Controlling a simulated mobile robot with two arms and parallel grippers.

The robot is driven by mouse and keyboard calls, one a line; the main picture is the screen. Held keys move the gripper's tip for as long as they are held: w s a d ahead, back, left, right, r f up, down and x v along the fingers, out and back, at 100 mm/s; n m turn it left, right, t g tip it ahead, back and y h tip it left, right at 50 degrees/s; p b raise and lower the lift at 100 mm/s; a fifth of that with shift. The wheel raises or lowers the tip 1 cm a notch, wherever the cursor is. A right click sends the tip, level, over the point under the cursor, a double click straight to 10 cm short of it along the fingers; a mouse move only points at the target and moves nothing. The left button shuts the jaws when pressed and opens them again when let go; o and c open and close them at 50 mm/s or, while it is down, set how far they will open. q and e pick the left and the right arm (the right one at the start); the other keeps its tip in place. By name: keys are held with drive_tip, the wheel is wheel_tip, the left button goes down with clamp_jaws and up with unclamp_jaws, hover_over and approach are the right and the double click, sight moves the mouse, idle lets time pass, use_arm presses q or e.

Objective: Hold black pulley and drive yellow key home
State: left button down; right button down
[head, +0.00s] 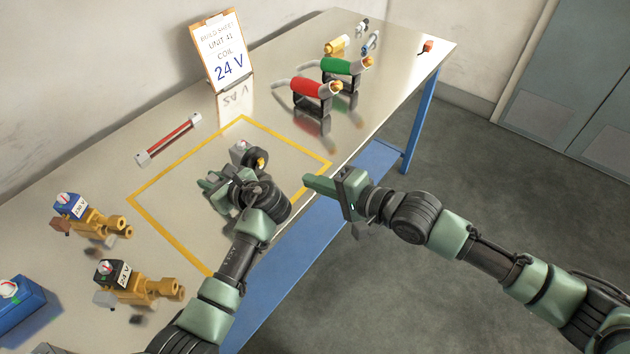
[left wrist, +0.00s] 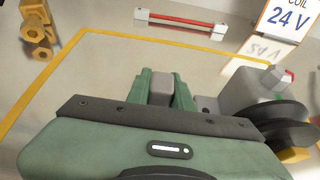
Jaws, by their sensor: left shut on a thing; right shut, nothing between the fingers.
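The black pulley (head: 258,160) sits at the end of a grey housing (head: 240,149) inside the yellow-taped square; it also shows at the right of the left wrist view (left wrist: 290,122). A yellow part shows at the pulley in the head view and below it in the left wrist view (left wrist: 298,155); I cannot tell if this is the key. My left gripper (head: 213,184) is shut on a grey block (left wrist: 160,88), beside the pulley; I cannot tell if the block joins the housing. My right gripper (head: 308,181) is shut and empty, right of the pulley near the table edge.
Yellow tape (head: 160,224) bounds the work square. Brass valves (head: 140,285) are at left, red (head: 309,88) and green (head: 342,66) handled tools at back right.

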use_arm(q)
drive_tip(key=c, duration=1.2)
unclamp_jaws()
drive_tip(key=shift+o, duration=0.2)
